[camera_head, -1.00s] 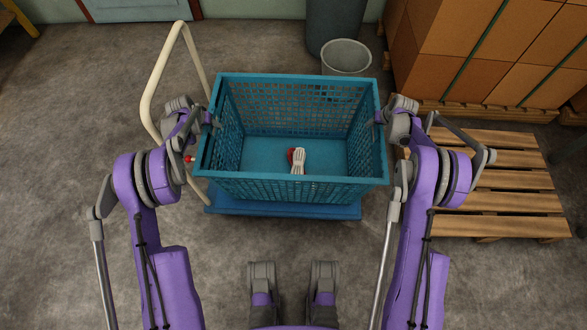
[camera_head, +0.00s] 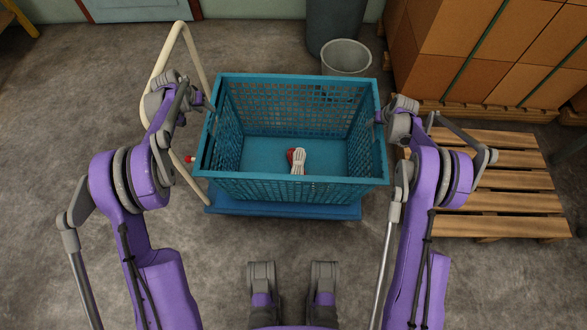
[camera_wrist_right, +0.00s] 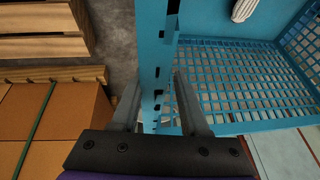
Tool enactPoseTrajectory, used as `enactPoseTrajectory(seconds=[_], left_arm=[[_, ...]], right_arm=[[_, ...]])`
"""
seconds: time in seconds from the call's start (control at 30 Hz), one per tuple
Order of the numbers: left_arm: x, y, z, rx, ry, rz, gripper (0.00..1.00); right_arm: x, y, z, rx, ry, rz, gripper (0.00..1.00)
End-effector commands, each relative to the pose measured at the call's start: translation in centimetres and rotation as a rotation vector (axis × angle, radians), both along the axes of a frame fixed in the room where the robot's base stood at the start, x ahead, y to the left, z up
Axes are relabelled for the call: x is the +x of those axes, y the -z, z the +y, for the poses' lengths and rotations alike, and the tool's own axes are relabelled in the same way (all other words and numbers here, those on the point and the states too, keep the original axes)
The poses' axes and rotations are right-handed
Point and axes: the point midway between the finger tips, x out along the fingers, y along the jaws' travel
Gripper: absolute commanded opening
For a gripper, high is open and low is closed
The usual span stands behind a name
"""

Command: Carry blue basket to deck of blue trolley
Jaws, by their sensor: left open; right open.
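The blue basket (camera_head: 289,183) rests upright on the deck of the blue trolley (camera_head: 285,209), whose front edge shows below it. A red and white glove-like item (camera_head: 298,160) lies on the basket floor. My left gripper (camera_head: 207,104) is open, just outside the basket's left wall and clear of it. My right gripper (camera_head: 380,117) is open at the right wall. In the right wrist view, the fingers of my right gripper (camera_wrist_right: 155,102) stand apart on either side of the blue basket rim (camera_wrist_right: 151,60); I cannot tell if they touch it.
The cream trolley handle (camera_head: 160,62) rises at the left, close to my left arm. A wooden pallet (camera_head: 500,190) lies at the right. A grey bin (camera_head: 346,57) stands behind the basket, and stacked boxes (camera_head: 480,45) fill the back right. Floor at the left is clear.

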Motion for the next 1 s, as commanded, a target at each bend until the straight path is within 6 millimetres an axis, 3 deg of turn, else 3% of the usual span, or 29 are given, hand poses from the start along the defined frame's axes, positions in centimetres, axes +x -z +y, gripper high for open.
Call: enactPoseTrajectory(seconds=[0.6,1.0], left_arm=[[0.0,-0.1,0.0,0.0,0.0,0.0,0.45],[0.0,0.0,0.0,0.0,0.0,0.0,0.45]], right_arm=[[-4.2,-9.7,-0.9,0.0,0.0,0.0,0.45],[-4.6,-10.7,-1.0,0.0,0.0,0.0,0.45]])
